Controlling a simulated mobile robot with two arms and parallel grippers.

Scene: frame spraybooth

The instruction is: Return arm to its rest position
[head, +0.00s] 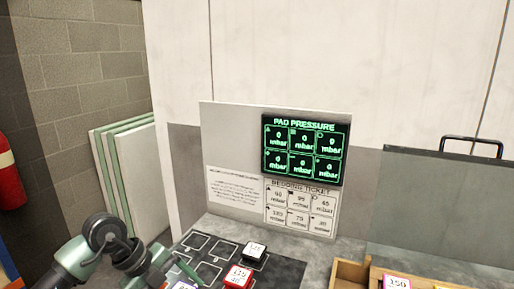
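My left arm comes in at the lower left, with grey-green links and black joints. The end of my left gripper (184,270) seems to show low over the dark mat; its fingers are too small and cut off to tell their state. My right arm and gripper are not in view. The dark mat (208,247) has white outlined squares. A black block with a white label (254,250) and a red block with a white label (238,277) are on it. Another labelled block (184,286) is partly cut off by the bottom edge.
A pad pressure display (305,149) reads 0 mbar in every cell, above a bedding ticket (300,206). A wooden tray (348,274) with labelled blocks is at the lower right, before a grey translucent panel (440,205). A red extinguisher (9,178) is at left.

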